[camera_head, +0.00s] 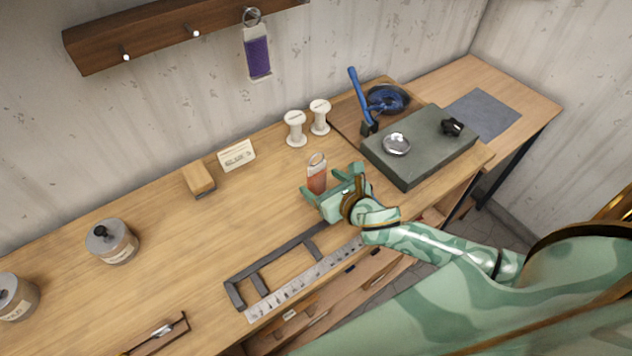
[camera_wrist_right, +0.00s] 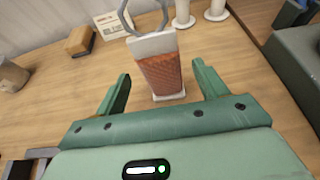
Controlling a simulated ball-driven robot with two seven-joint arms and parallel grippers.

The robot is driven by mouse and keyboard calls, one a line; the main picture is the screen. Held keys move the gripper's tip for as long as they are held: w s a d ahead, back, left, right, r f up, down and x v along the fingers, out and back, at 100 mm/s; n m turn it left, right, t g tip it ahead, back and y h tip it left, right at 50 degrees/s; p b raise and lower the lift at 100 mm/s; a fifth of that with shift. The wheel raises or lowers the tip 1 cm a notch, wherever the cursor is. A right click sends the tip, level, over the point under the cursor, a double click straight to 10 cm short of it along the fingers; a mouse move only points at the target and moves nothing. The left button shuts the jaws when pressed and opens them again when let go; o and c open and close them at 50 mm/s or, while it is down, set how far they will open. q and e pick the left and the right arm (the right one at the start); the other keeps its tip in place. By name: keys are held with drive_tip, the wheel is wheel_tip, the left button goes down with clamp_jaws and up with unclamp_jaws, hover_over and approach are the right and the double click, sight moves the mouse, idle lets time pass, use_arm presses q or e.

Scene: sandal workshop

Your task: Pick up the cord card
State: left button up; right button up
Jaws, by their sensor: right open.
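A cord card (camera_head: 317,180) wound with red-brown cord is at the middle of the bench, with a metal ring at its top end. In the right wrist view the same card (camera_wrist_right: 162,76) has pale ends and lies between the two fingers, with a gap on each side. I cannot tell whether it stands or lies flat. My right gripper (camera_head: 333,181) is open and empty, low over the bench; it also shows in the wrist view (camera_wrist_right: 161,82). A second card (camera_head: 258,57), wound with purple cord, hangs from the wall rack. My left gripper is not in view.
Two white spools (camera_head: 296,129) and a small sign (camera_head: 237,156) stand behind the card, with a wooden block (camera_head: 199,177) to the left. A dark green slab (camera_head: 420,160) is at right. A dark frame (camera_head: 262,268) and ruler (camera_head: 300,287) lie in front.

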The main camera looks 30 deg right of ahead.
sight(313, 176)
drive_tip(key=shift+w+f, duration=0.15)
drive_tip(key=shift+w, duration=0.2)
drive_tip(key=b+x, duration=0.1)
drive_tip(key=x, duration=0.3)
drive_tip(key=shift+w+f, duration=0.15)
drive_tip(key=shift+w, duration=0.1)
drive_tip(key=shift+s, duration=0.1)
drive_tip(key=shift+c, duration=1)
drive_tip(key=c, duration=0.9)
